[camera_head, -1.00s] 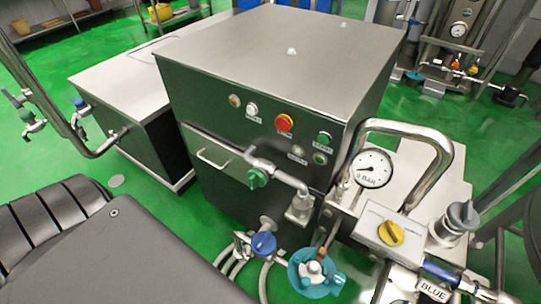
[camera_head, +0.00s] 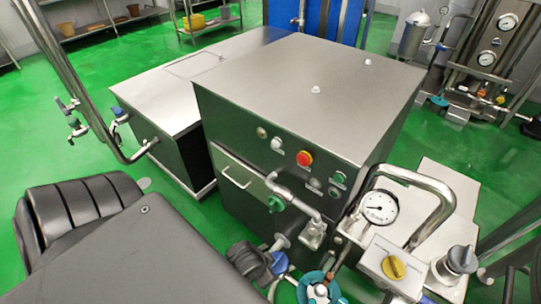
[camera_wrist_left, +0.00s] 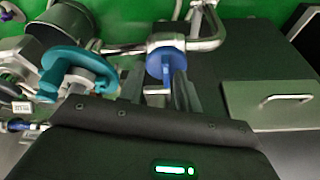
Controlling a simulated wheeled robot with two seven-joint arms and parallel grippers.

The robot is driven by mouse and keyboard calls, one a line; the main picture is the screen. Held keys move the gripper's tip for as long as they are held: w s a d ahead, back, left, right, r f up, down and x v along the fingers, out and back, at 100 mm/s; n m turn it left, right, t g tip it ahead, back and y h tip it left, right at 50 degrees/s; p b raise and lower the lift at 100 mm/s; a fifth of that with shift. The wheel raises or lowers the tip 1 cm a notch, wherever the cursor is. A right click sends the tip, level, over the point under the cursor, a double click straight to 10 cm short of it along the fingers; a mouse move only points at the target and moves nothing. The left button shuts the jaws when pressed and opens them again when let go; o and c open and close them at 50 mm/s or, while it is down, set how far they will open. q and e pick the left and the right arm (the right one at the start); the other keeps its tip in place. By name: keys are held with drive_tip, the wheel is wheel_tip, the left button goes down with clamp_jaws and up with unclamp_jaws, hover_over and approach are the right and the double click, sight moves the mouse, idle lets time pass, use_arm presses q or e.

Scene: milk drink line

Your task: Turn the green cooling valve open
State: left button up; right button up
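The green valve handle (camera_head: 276,203) sits on a bent steel pipe at the front of the steel cabinet (camera_head: 310,85). I cannot pick it out in the left wrist view. My left gripper (camera_head: 266,262) shows as a dark shape below the green valve, beside a blue valve handle (camera_head: 279,264). In the left wrist view its two fingers (camera_wrist_left: 157,88) are apart, with the blue handle (camera_wrist_left: 166,66) beyond them and nothing held. My right gripper is not in view.
A pressure gauge (camera_head: 379,208), a curved steel pipe and a yellow knob (camera_head: 393,267) stand right of the green valve. A teal handwheel (camera_head: 322,290) is low in front; it also shows in the left wrist view (camera_wrist_left: 78,70). A drawer handle (camera_head: 236,178) is left of the valve.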

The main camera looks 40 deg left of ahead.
use_arm(q)
wheel_tip(320, 180, up, 8)
drive_tip(key=w+d+m+t+p, duration=0.1)
drive_tip(key=w, duration=0.1)
drive_tip(key=w+d+r+m+t+h, duration=0.1)
drive_tip(key=w+d+r+m+h, duration=0.25)
drive_tip(key=w+d+m, duration=0.45)
drive_tip(key=w+d+r+m+t+h, duration=0.1)
drive_tip(key=w+d+r+m+h, duration=0.25)
drive_tip(key=d+m, duration=0.45)
drive_tip(key=m+g+y, duration=0.7)
drive_tip(key=m+y, duration=0.1)
drive_tip(key=m, duration=0.8)
hover_over(271, 204)
drive_tip(key=shift+s+r+p, duration=0.1)
drive_tip(key=shift+r+p, duration=0.1)
drive_tip(key=shift+p, duration=0.2)
drive_tip(key=shift+f, duration=0.4)
wheel_tip(271, 204, down, 10)
drive_tip(key=shift+b, duration=0.35)
